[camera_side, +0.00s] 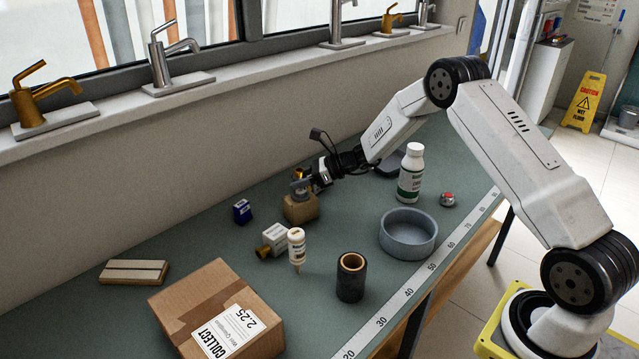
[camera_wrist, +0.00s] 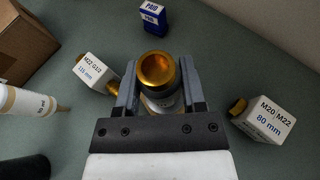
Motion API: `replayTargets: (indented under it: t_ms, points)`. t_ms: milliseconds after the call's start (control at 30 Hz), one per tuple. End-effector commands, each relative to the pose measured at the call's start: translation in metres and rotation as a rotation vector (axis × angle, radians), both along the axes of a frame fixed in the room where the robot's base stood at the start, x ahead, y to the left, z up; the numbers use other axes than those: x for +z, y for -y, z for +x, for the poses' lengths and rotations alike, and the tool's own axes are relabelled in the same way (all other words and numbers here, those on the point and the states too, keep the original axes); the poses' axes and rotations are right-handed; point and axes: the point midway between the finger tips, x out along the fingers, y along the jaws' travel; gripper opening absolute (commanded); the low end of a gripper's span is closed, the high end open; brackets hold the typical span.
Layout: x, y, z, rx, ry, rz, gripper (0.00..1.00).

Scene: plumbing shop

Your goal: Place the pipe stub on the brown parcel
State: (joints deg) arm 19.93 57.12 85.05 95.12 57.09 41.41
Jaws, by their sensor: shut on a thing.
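The pipe stub, a short brass-coloured hollow tube, is between my gripper's fingers in the wrist view (camera_wrist: 158,70). In the side view its gold end (camera_side: 298,173) is mostly covered by the jaws. My gripper (camera_side: 301,186) is shut on it, directly above a small brown block (camera_side: 301,208). I cannot tell whether stub and block touch. The large brown parcel (camera_side: 184,305), a taped carton with a white COLLECT label, stands at the front left, well apart from my gripper. Its corner shows at the wrist view's upper left (camera_wrist: 22,40).
Near my gripper are a blue box (camera_side: 242,211), white boxes (camera_side: 276,234) (camera_wrist: 266,119) with brass fittings, and a dropper bottle (camera_side: 297,246). A black sleeve (camera_side: 350,280), grey bowl (camera_side: 408,235) and white bottle (camera_side: 411,175) stand to the right. A wooden block (camera_side: 134,272) lies left.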

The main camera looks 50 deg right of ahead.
Motion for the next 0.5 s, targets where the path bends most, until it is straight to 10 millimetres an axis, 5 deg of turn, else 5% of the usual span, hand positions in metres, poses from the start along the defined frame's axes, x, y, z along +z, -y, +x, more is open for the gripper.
replayTargets:
  t_ms: [367,400,500]
  points:
    - [-0.0008,0.0002,0.0008,0.0,0.004,0.001,0.0]
    - [-0.0028,0.0001,-0.0001,0.0,0.0,0.0,0.58]
    - [-0.0026,0.0001,-0.0001,0.0,0.0,0.0,0.87]
